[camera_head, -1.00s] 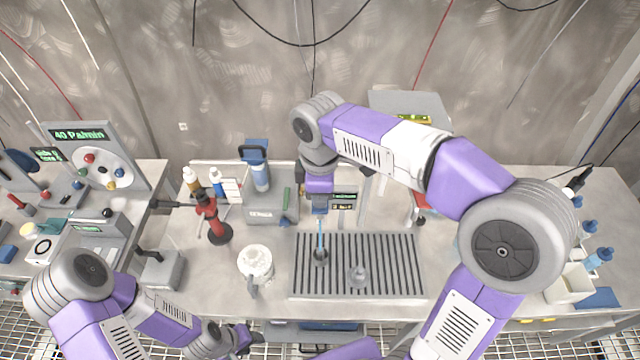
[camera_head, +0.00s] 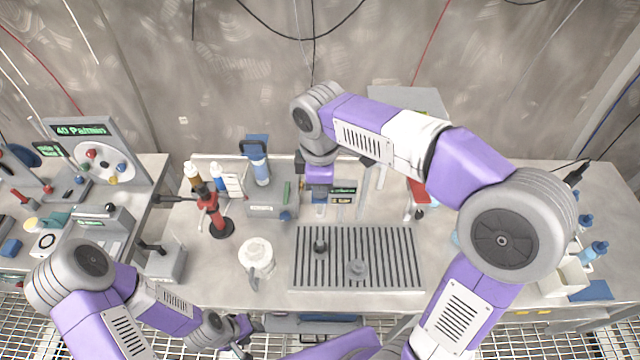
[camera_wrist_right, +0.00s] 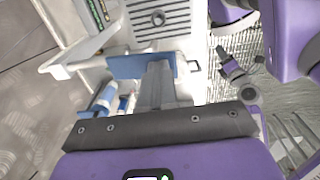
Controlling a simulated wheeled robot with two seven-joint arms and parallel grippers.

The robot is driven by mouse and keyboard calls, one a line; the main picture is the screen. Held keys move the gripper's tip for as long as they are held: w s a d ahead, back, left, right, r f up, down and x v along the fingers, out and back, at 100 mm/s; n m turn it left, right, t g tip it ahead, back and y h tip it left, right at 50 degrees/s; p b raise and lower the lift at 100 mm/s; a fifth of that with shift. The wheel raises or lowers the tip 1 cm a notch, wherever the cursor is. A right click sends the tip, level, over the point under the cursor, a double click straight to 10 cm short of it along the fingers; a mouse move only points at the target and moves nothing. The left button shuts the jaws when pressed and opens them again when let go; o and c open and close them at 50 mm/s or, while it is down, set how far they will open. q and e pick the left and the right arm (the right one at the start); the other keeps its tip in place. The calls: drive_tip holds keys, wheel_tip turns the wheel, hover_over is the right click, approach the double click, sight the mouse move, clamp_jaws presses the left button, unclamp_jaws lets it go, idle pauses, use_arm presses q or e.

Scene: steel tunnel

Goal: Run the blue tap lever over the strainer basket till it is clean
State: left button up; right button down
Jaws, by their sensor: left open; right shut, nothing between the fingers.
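A slotted drain tray (camera_head: 390,262) sits at the middle of the bench. A small dark round piece (camera_head: 320,247), apparently the strainer basket, stands on it, with a grey round piece (camera_head: 357,269) beside it; one of them shows in the wrist view (camera_wrist_right: 158,18). My right gripper (camera_head: 319,207) points down behind the tray, largely hidden by its own arm. In the wrist view its shut, empty fingers (camera_wrist_right: 157,80) overlap a blue plate (camera_wrist_right: 124,67), seemingly the tap lever; contact is unclear. No stream shows. My left gripper (camera_head: 240,338) is open and empty at the bench's front edge.
A white jug (camera_head: 256,255) stands left of the tray, with a red stand (camera_head: 214,215) behind it. A grey box (camera_head: 163,262) is further left. Bottles (camera_head: 597,251) and a white bin (camera_head: 566,278) are at the right. Bench right of the tray is partly hidden by my arm.

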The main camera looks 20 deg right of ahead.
drive_tip(key=shift+r, duration=0.1)
drive_tip(key=r+p, duration=0.4)
drive_tip(key=p, duration=0.1)
drive_tip(key=shift+w+d+r, duration=0.15)
drive_tip(key=shift+w+r, duration=0.25)
wheel_tip(320, 180, up, 9)
drive_tip(key=w+p, duration=0.1)
drive_tip(key=shift+w+d+f, duration=0.15)
drive_tip(key=shift+w+d, duration=0.15)
drive_tip(key=shift+w, duration=0.05)
idle(1.1)
